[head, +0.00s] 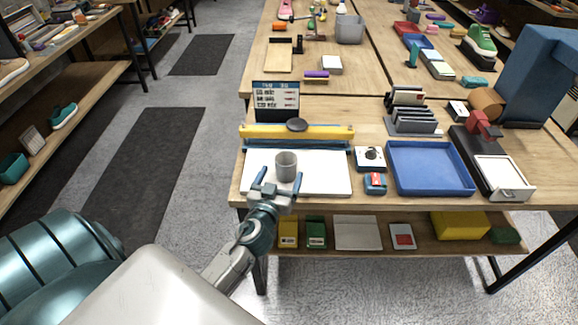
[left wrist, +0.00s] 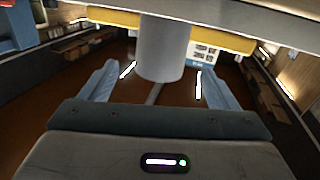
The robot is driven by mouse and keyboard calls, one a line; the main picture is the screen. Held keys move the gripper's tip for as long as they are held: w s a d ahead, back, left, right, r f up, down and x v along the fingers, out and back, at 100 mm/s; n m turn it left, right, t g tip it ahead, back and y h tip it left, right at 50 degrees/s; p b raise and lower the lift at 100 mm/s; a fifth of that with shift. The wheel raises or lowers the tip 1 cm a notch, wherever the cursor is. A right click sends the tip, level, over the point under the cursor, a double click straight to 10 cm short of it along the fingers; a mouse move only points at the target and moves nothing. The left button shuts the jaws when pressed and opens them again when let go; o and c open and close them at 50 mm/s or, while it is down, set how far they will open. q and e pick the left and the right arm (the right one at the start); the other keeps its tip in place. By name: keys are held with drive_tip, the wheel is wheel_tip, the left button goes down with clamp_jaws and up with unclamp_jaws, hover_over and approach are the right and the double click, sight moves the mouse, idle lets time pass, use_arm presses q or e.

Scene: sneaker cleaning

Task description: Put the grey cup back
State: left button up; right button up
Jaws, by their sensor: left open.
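The grey cup (head: 286,166) stands upright over the white board (head: 325,178) at the near left of the wooden table. My left gripper (head: 277,186) is at the board's near edge, with its two blue fingers open on either side of the cup. In the left wrist view the grey cup (left wrist: 163,48) is between the spread fingers of the left gripper (left wrist: 158,85), with gaps on both sides. I cannot tell whether the cup rests on the board. My right gripper is not in view.
A yellow bar (head: 325,132) and a dark round knob lie behind the board, with a sign (head: 276,97) behind them. A blue tray (head: 430,190) and a small blue-and-red item (head: 375,183) are to the right. A lower shelf (head: 370,243) holds several boxes.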

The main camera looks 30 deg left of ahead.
sight(289, 156)
use_arm(q)
drive_tip(key=shift+x, duration=0.8)
drive_tip(key=shift+w, duration=0.3)
drive_tip(key=shift+w+p, duration=0.3)
drive_tip(key=shift+p, duration=0.05)
drive_tip(key=p+x, duration=0.2)
drive_tip(key=x, duration=0.2)
drive_tip(key=shift+a, duration=0.2)
drive_tip(key=shift+w+a+f, duration=0.1)
drive_tip(key=shift+w, duration=0.25)
